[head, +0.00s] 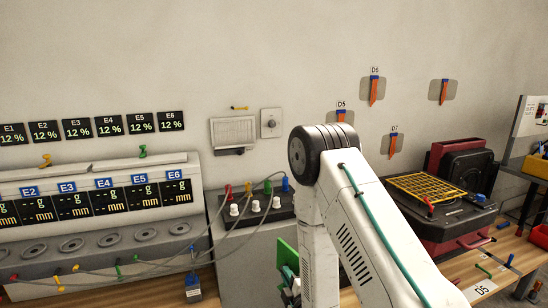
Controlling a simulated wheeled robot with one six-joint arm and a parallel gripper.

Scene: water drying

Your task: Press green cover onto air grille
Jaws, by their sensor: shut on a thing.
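The air grille (234,132) is a pale slatted panel on the back wall, left of my arm. The green cover (287,254) is a flat green piece low in the middle of the head view, beside my arm and partly hidden by it. My gripper (289,284) shows only in part at the cover's lower edge, shut on the green cover. The cover is apart from the grille, below and to the right of it in the picture. The fingertips are mostly hidden.
A bench unit with labelled displays (102,198) stands at the left. Cables with coloured plugs run to a control box (255,206) below the grille. A small wall box (271,123) is beside the grille. A black and red machine (435,205) stands at the right.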

